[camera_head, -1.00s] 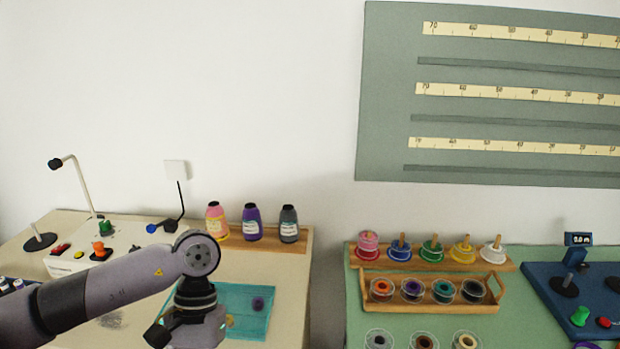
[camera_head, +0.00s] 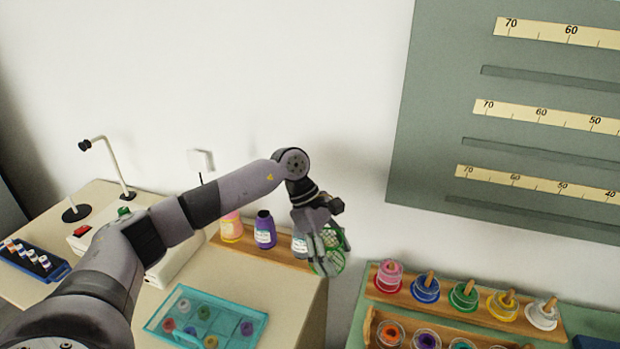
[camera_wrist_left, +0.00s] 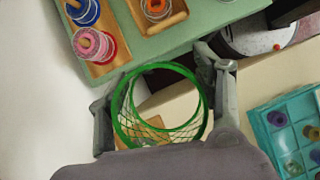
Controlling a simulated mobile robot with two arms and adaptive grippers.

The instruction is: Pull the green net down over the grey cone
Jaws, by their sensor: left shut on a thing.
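The green net (camera_head: 333,262) is an open mesh sleeve with a green hoop at its end. My left gripper (camera_head: 318,238) is shut on it and holds it in the air, near the right end of the wooden cone rack. In the left wrist view the net (camera_wrist_left: 140,126) hangs between the two fingers, and I see through its hoop. The grey cone (camera_head: 298,246) stands on the rack, mostly hidden behind my left gripper; only a pale part shows. The net is not around the cone. My right gripper is not in view.
A teal tray (camera_head: 180,340) with compartments lies in front. A spool rack (camera_head: 393,301) is on the green counter at right, across a gap.

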